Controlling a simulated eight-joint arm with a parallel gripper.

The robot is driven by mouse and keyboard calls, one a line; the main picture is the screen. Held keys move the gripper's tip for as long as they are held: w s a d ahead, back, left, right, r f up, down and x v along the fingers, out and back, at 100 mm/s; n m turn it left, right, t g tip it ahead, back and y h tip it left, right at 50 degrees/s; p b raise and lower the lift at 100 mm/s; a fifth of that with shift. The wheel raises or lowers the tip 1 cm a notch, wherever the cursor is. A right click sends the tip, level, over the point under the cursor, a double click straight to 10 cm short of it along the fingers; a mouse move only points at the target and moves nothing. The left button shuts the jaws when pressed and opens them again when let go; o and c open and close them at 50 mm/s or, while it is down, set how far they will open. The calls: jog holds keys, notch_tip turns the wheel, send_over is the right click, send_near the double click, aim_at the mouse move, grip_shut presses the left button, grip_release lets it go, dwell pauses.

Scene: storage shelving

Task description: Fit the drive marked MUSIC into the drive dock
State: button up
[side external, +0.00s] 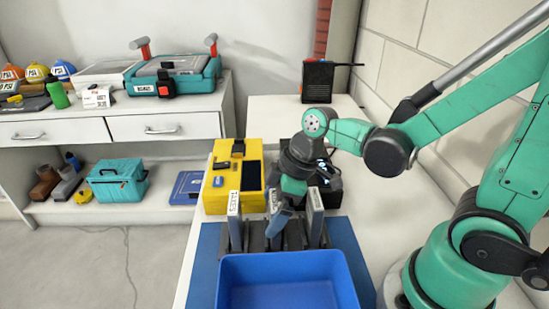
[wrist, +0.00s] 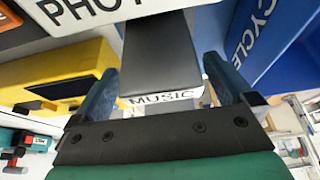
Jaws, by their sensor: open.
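The drive marked MUSIC (wrist: 160,55) is a dark slab with a white label edge, between my two fingers in the wrist view. My gripper (wrist: 160,72) is open, with a finger on either side of it; a gap shows on the left. In the side view my gripper (side external: 278,224) is down among upright drives in a dark rack (side external: 256,242). The middle drive (side external: 273,200) beside my finger is probably the MUSIC one, but its label is unreadable there. A black device (side external: 329,190) behind my gripper may be the drive dock; my wrist partly hides it.
A drive marked PHOTO (wrist: 75,8) stands close to the MUSIC one. Other drives stand left (side external: 234,218) and right (side external: 315,212) in the rack. A blue bin (side external: 288,262) is in front, a yellow case (side external: 222,197) behind. The white counter (side external: 375,215) is clear at right.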

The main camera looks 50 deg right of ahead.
jog(key=shift+w+a+f, duration=0.15)
jog(key=shift+a+f, duration=0.05)
jog(key=shift+f, duration=0.5)
jog(key=c, duration=1.3)
